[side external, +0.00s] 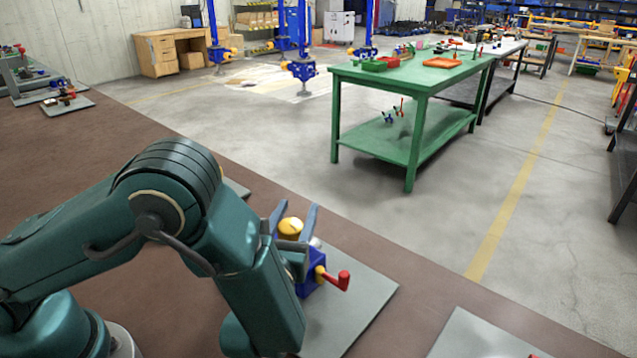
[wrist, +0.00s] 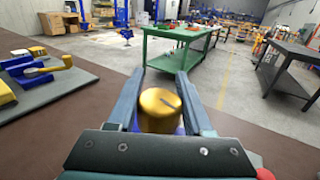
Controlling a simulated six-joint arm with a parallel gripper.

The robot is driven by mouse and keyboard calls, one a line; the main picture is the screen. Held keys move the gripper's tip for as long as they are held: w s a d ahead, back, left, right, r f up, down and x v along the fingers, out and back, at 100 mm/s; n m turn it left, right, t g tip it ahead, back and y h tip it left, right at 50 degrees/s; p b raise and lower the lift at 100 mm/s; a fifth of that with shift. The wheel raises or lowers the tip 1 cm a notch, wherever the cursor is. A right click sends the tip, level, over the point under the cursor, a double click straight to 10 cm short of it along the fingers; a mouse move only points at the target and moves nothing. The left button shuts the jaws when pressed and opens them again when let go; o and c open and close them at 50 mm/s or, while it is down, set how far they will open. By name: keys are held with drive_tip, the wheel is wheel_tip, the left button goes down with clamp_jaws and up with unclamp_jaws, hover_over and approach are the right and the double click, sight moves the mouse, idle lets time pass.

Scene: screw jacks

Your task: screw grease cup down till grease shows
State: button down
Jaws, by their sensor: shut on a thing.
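The grease cup (wrist: 160,110) is a brass-coloured round cap with a dark line on its top. In the side view the cup (side external: 290,227) sits on top of a small blue screw jack (side external: 308,283) with a red crank handle (side external: 337,279) on its right. My gripper (side external: 295,219) stands around the cup, with one grey finger on each side. In the wrist view the two fingers (wrist: 156,88) flank the cup closely. The base of the cup is hidden by my gripper. I cannot see any grease.
The jack stands on a grey plate (side external: 365,300) on the brown bench top (side external: 420,285). Another grey plate (side external: 475,340) lies at the lower right. A green table (side external: 410,85) stands beyond the bench.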

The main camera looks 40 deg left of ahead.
drive_tip(key=m+h, duration=0.1)
drive_tip(key=h, duration=0.1)
drive_tip(key=m+t+h, duration=0.1)
drive_tip(key=m+h, duration=0.1)
drive_tip(key=h, duration=0.1)
drive_tip(key=d+m+t+h, duration=0.1)
drive_tip(key=m+h, duration=0.1)
drive_tip(key=shift+w, duration=0.1)
drive_tip(key=shift+d+m+h, duration=0.25)
drive_tip(key=shift+m+h, duration=0.45)
drive_tip(key=shift+h, duration=0.5)
drive_tip(key=shift+d+m+h, duration=0.2)
drive_tip(key=shift+m+h, duration=0.5)
drive_tip(key=shift+h, duration=0.5)
drive_tip(key=shift+d+r+m+h, duration=0.15)
drive_tip(key=shift+m+h, duration=0.15)
drive_tip(key=shift+h, duration=0.2)
drive_tip(key=shift+c, duration=1.5)
unclamp_jaws()
drive_tip(key=shift+y, duration=0.5)
